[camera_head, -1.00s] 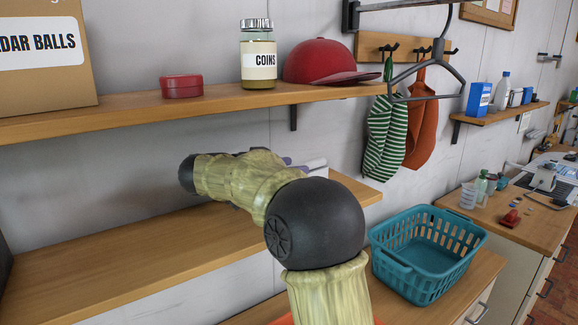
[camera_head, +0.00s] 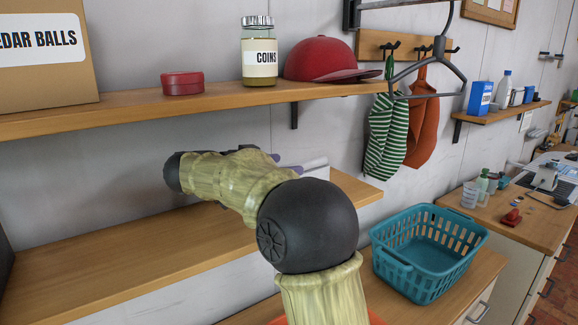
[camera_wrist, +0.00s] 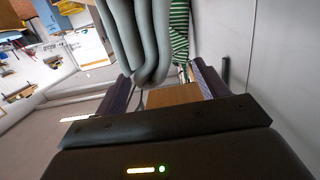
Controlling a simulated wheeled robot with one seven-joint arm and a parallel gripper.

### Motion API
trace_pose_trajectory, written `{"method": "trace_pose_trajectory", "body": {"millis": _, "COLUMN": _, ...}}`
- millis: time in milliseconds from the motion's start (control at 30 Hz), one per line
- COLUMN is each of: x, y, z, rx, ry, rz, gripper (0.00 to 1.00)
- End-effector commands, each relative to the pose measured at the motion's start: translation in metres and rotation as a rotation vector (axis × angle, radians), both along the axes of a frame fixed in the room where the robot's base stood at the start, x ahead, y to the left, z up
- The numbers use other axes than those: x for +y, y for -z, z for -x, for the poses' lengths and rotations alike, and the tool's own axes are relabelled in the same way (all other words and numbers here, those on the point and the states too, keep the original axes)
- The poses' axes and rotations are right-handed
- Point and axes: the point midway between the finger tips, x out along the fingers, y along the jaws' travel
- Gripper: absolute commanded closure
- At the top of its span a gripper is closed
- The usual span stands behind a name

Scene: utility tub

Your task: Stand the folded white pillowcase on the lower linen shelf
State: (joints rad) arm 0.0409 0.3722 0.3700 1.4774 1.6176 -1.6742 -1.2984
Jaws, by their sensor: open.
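The folded white pillowcase (camera_wrist: 145,40) shows in the wrist view as pale grey-white folds with rounded ends, in line with the gap between my fingers. In the head view only a pale part of it (camera_head: 317,168) shows above the lower linen shelf (camera_head: 130,258), towards its right end. My arm hides the rest, so its contact with the shelf cannot be seen. My gripper (camera_wrist: 158,85) is open, with one finger towards each side of the folds. Its purplish fingertips (camera_head: 283,164) show just left of the pillowcase in the head view. I cannot tell whether they touch it.
An upper shelf (camera_head: 225,93) runs above my arm, with a red tin (camera_head: 182,84), a coin jar (camera_head: 259,55) and a red cap (camera_head: 325,62). A teal basket (camera_head: 425,250) stands at lower right. Left of my arm, the lower shelf is clear.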

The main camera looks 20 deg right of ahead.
Motion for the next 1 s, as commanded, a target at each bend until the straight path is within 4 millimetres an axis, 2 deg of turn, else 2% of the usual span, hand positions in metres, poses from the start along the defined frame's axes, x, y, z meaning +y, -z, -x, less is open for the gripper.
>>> {"method": "trace_pose_trajectory", "body": {"millis": 200, "x": 0.045, "y": -0.005, "z": 0.008, "rx": -0.002, "ry": -0.005, "rz": 0.0, "gripper": 0.27}}
{"method": "trace_pose_trajectory", "body": {"millis": 433, "x": 0.081, "y": -0.012, "z": 0.015, "rx": -0.001, "ry": -0.003, "rz": 0.0, "gripper": 0.27}}
{"method": "trace_pose_trajectory", "body": {"millis": 600, "x": 0.09, "y": -0.014, "z": 0.017, "rx": 0.0, "ry": -0.001, "rz": 0.001, "gripper": 0.27}}
{"method": "trace_pose_trajectory", "body": {"millis": 1000, "x": 0.09, "y": -0.014, "z": 0.017, "rx": 0.0, "ry": -0.001, "rz": 0.001, "gripper": 0.27}}
